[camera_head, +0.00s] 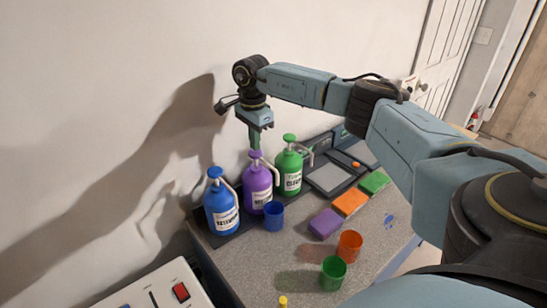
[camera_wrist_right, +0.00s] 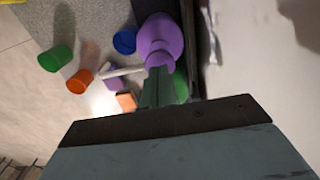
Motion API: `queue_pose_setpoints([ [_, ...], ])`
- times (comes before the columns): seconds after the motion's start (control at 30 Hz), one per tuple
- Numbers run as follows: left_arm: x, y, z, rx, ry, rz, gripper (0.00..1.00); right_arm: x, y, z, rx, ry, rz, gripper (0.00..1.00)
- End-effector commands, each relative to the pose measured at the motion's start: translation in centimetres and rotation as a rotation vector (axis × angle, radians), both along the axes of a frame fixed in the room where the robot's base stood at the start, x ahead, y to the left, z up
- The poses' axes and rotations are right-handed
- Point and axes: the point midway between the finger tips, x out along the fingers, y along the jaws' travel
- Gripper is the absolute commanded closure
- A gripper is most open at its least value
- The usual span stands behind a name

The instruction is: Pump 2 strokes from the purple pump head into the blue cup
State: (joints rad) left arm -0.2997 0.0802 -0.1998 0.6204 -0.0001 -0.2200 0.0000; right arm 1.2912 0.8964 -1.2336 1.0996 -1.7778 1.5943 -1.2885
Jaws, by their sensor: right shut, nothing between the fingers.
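The purple pump bottle (camera_head: 258,190) stands between the blue and green pump bottles at the wall side of the counter. Its purple pump head (camera_head: 255,155) is on top. My right gripper (camera_head: 255,144) is shut and empty, pointing down right at the pump head; I cannot tell whether it touches. In the right wrist view the shut fingers (camera_wrist_right: 158,85) hide part of the purple bottle (camera_wrist_right: 160,38), and its pale spout (camera_wrist_right: 118,71) points left. The blue cup (camera_head: 273,215) stands in front of the purple bottle, and also shows in the wrist view (camera_wrist_right: 124,41). My left gripper is not in view.
A blue pump bottle (camera_head: 221,206) and a green pump bottle (camera_head: 289,171) flank the purple one. The wall is close behind. The counter's front left is bare.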

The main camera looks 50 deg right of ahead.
Motion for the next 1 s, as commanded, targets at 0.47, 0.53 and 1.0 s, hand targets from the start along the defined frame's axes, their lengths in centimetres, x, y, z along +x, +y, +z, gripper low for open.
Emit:
queue_pose_setpoints([
  [0.47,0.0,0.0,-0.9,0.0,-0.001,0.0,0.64,0.0,0.0,-1.9,-0.001,0.002,0.001,1.0],
  [0.53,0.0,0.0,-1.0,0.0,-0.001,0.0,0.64,0.0,0.0,-2.1,-0.001,0.002,0.001,1.0],
  [1.0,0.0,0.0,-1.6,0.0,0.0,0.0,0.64,-0.1,0.0,-3.4,-0.001,0.003,0.001,1.0],
])
